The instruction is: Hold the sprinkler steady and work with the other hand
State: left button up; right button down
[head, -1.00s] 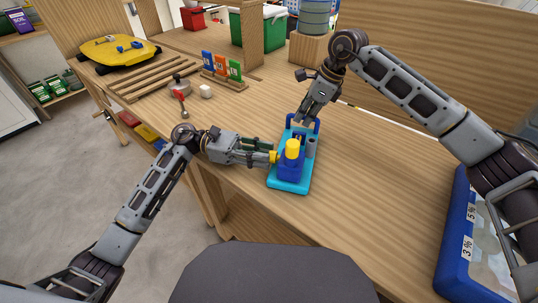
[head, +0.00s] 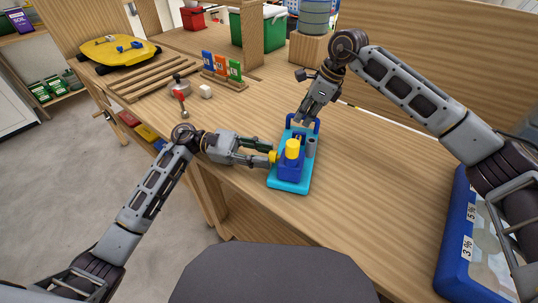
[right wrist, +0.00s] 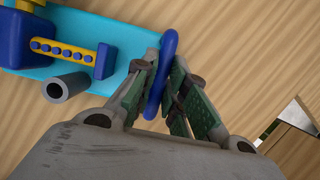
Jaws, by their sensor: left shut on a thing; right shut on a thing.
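The sprinkler (head: 291,185) has a cyan base, a dark blue body and a yellow top, and sits flat on the wooden workbench. My left gripper (head: 268,158) is at its left side, shut on a yellow part (head: 273,157) of the sprinkler; the fingers partly hide it. My right gripper (head: 302,120) is at the far end of the base, shut on a blue loop handle (right wrist: 168,60). In the right wrist view this loop stands between the green finger pads. A grey tube (right wrist: 66,87) and a yellow strip with several blue nubs (right wrist: 63,50) show beside it.
The bench (head: 375,190) right of the sprinkler is clear.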

dwell(0.4)
pick_arm(q)
jog(key=shift+m, duration=2)
jog(key=o, duration=0.7)
jog(key=shift+a, duration=0.1)
jog(key=shift+w+a, duration=0.2)
jog(key=shift+a, duration=0.75)
jog(key=shift+w+a, duration=0.2)
jog(key=shift+a, duration=0.8)
jog(key=shift+w+a, duration=0.2)
jog(key=shift+a, duration=0.75)
jog(key=shift+w+a, duration=0.2)
jog(key=shift+a, duration=0.95)
jog(key=shift+w+a, duration=0.25)
jog(key=shift+a, duration=0.85)
jog(key=shift+w+a, duration=0.2)
jog(key=shift+a, duration=0.95)
